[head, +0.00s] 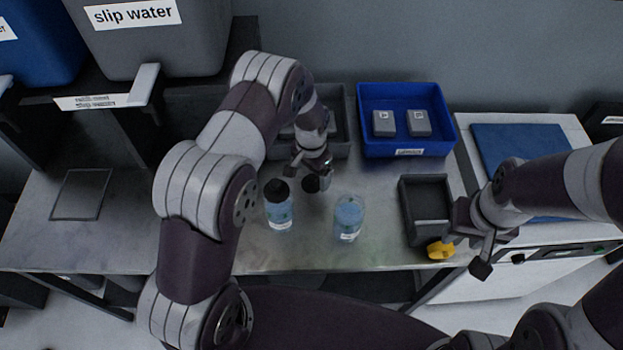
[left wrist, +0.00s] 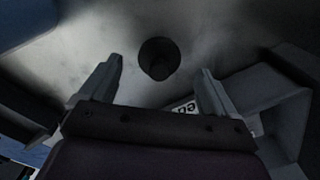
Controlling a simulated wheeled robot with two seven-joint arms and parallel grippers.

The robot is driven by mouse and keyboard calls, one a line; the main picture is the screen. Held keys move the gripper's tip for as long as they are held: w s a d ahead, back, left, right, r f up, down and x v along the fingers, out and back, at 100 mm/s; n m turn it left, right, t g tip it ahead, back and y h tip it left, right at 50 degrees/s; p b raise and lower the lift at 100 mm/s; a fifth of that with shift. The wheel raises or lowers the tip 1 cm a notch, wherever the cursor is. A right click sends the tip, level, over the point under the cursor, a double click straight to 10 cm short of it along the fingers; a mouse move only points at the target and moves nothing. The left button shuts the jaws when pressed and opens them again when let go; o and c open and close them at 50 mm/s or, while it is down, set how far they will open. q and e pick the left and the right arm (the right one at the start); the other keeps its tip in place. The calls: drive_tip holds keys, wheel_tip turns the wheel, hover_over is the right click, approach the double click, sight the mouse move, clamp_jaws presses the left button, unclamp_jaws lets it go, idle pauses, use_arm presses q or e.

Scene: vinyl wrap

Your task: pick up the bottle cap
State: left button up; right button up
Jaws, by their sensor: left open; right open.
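The bottle cap (head: 311,184) is a small dark round piece on the metal table. It also shows in the left wrist view as a dark disc with a hollow look (left wrist: 159,58), centred ahead of the fingertips. My left gripper (head: 311,174) is open above the cap, with nothing between its fingers, and partly covers it in the head view. A blue bottle without a visible cap (head: 348,220) stands to the right of the cap. A bottle with a black cap (head: 279,212) stands to the left. My right gripper (head: 470,256) is open near the table's right front.
A blue bin (head: 409,148) with two grey boxes stands behind. A grey open tray (head: 428,221) and a yellow object (head: 440,250) are beside my right gripper. A dark tray (head: 337,137) lies behind my left gripper. The table's left part is mostly clear.

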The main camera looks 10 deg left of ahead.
use_arm(q)
wheel_tip(320, 180, down, 2)
drive_tip(key=shift+w+d+f, duration=0.1)
drive_tip(key=shift+w+f, duration=0.05)
drive_tip(key=c, duration=0.9)
drive_tip(key=shift+c, duration=1.1)
